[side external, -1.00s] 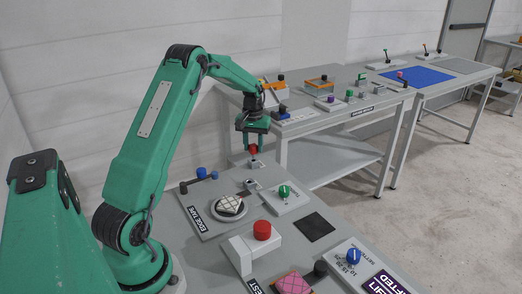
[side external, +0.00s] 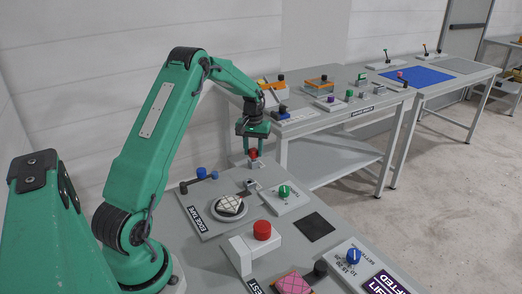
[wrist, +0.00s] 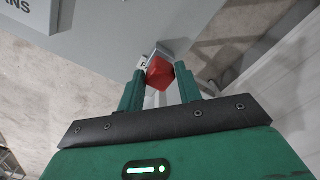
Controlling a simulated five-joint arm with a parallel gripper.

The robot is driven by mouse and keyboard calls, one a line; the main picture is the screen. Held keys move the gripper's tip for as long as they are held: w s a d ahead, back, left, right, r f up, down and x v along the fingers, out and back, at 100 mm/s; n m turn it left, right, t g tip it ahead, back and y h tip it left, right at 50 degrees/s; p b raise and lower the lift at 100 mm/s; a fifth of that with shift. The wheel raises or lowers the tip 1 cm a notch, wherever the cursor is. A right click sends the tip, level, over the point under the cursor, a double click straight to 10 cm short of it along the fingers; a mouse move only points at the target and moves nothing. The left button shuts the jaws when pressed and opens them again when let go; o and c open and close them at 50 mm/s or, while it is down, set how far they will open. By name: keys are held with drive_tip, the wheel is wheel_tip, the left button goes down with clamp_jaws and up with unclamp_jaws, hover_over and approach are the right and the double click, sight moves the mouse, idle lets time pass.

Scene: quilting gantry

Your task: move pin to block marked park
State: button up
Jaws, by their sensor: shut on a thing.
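The red pin (side external: 253,154) is between the fingertips of my gripper (side external: 253,149), upright over the far end of the near bench. It also shows in the wrist view (wrist: 158,72), held between both green fingers. My gripper is shut on it. A small grey block (wrist: 161,53) with a partly hidden dark letter shows just beyond the pin in the wrist view. In the side view a small grey block (side external: 252,184) stands on the bench below the gripper. I cannot read its marking, nor tell whether the pin touches a block.
The near bench holds a blue knob lever (side external: 200,173), a green dial (side external: 284,190), a round patterned piece (side external: 230,204) and a red button (side external: 262,230). A dark square (side external: 314,226) lies flat. A second bench (side external: 345,120) with several fixtures stands behind.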

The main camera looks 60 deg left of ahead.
sight(253, 149)
drive_tip(key=shift+f, duration=0.6)
drive_tip(key=o, duration=1.2)
drive_tip(key=shift+c, duration=0.2)
drive_tip(key=shift+r, duration=0.1)
drive_tip(key=shift+r, duration=3.85)
